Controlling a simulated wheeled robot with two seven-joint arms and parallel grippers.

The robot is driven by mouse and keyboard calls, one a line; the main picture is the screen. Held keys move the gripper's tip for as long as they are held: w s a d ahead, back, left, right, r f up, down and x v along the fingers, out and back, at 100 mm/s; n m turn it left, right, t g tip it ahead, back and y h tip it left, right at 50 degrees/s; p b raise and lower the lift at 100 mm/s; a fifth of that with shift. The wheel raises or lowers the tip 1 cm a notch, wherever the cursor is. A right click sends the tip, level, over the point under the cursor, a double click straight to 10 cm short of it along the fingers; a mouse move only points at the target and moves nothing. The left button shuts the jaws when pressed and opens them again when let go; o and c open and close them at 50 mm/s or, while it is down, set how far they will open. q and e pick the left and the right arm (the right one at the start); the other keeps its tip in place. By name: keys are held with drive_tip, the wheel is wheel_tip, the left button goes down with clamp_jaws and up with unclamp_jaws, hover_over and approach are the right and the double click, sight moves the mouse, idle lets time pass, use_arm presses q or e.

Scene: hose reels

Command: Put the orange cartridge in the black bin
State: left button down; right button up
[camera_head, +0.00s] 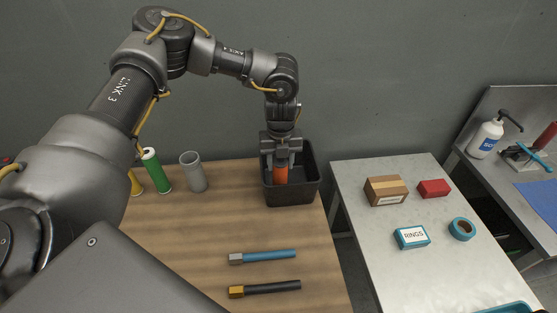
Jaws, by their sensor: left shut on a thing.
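The orange cartridge (280,175) is upright in the grip of my left gripper (281,161). It is inside the outline of the black bin (291,198), between its walls as seen from above. I cannot tell whether its lower end touches the bin floor. The bin stands at the back right of the wooden table. My left gripper points straight down over the bin and is shut on the cartridge's upper part. My right gripper is not in view.
A grey cup (194,172), a green cartridge (156,171) and a partly hidden yellow one (135,184) stand left of the bin. Blue (263,256) and black (265,289) handled tools lie in front. A gap separates the wooden table from the grey table (360,230) with boxes.

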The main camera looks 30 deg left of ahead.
use_arm(q)
drive_tip(key=shift+w+d+f, duration=0.1)
drive_tip(key=shift+w+f, duration=0.15)
drive_tip(key=shift+f, duration=0.2)
drive_tip(key=shift+w+f, duration=0.25)
drive_tip(key=shift+w, duration=0.05)
drive_tip(key=c, duration=0.8)
unclamp_jaws()
drive_tip(key=shift+s+a+r, duration=0.1)
drive_tip(key=shift+s+a, duration=0.1)
drive_tip(key=shift+s, duration=0.05)
drive_tip(key=shift+o, duration=0.2)
drive_tip(key=shift+w+d, duration=0.1)
drive_tip(key=shift+w, duration=0.1)
drive_tip(key=shift+r, duration=0.2)
wheel_tip(320, 180, up, 10)
drive_tip(key=b, duration=0.4)
drive_tip(key=shift+r, duration=0.1)
drive_tip(key=shift+r+b, duration=0.3)
drive_tip(key=shift+r, duration=0.4)
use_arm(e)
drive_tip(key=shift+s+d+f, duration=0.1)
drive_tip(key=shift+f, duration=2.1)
use_arm(q)
drive_tip(key=shift+s, duration=0.1)
